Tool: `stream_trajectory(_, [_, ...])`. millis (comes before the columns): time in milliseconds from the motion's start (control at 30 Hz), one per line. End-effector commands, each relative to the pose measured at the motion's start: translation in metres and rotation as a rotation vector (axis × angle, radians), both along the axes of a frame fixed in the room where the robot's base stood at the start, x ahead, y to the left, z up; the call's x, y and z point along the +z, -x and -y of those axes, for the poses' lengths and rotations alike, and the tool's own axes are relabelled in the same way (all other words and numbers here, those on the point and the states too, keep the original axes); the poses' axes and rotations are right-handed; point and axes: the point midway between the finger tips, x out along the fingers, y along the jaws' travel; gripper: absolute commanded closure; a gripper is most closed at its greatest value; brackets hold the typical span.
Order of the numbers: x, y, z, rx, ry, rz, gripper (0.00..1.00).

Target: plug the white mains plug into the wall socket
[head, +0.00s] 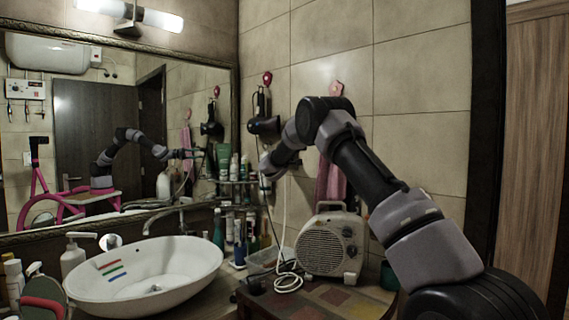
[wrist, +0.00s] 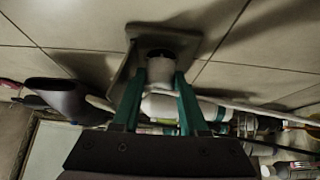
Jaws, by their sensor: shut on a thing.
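My gripper (wrist: 160,76) has two green fingers shut on the white mains plug (wrist: 160,104) in the wrist view. The plug points at the wall socket (wrist: 190,42), a grey square plate on the tiled wall with a dark round recess. The plug's front end is right at the recess. I cannot tell whether its pins are inside or just short of it. In the head view my arm hides the plug and the socket. The white cable (head: 262,198) hangs down from near my gripper to a coil (head: 288,282) on the table.
A cream fan heater (head: 332,245) stands on the tiled table (head: 335,298) below my arm. A black hair dryer (head: 264,124) hangs on the wall beside my arm. Bottles (head: 238,232) crowd the corner by the basin (head: 150,275). A pink towel (head: 328,182) hangs behind my arm.

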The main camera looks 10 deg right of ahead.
Motion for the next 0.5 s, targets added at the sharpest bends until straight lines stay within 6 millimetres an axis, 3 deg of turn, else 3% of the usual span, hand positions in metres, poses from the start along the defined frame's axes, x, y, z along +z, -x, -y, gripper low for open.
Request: stream_trajectory(500, [0.0005, -0.0061, 0.0087, -0.001, -0.001, 0.001, 1.0])
